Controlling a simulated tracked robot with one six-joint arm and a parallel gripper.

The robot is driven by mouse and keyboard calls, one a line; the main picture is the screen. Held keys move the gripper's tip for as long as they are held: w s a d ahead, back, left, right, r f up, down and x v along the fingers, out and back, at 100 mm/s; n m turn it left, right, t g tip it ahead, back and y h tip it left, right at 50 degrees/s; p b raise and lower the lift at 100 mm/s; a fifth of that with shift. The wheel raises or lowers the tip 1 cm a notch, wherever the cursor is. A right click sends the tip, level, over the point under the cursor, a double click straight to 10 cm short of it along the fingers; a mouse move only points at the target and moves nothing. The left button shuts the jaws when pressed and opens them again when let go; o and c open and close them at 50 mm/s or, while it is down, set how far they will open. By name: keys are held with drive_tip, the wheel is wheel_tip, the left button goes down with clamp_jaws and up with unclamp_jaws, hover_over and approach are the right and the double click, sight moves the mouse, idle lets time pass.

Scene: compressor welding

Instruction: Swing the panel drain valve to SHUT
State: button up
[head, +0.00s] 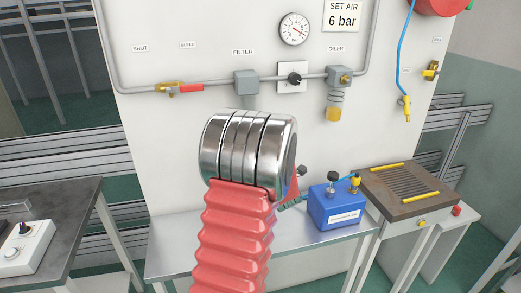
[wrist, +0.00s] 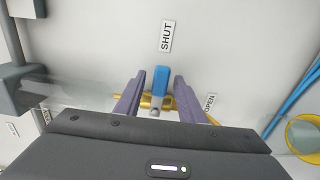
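In the wrist view, the drain valve has a blue lever (wrist: 161,80) on a brass body (wrist: 147,101) against the white panel. The lever stands roughly upright in the picture and points toward the SHUT label (wrist: 167,36). The OPEN label (wrist: 210,101) is to its lower right, partly covered by my gripper. My gripper (wrist: 155,84) is open, with one finger on each side of the lever and a visible gap at both sides. I cannot tell the fingers' depth relative to the lever. In the head view I cannot make out my gripper or this blue lever.
In the head view, a red-handled valve (head: 190,88) sits on the pipe at left, with the filter (head: 246,82) and oiler (head: 339,76) beyond. A blue hose (head: 401,50) hangs at right. A bench (head: 178,251) with a blue box (head: 336,206) stands below.

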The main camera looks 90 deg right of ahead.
drive_tip(key=v, duration=1.3)
drive_tip(key=shift+a, duration=0.25)
idle(0.4)
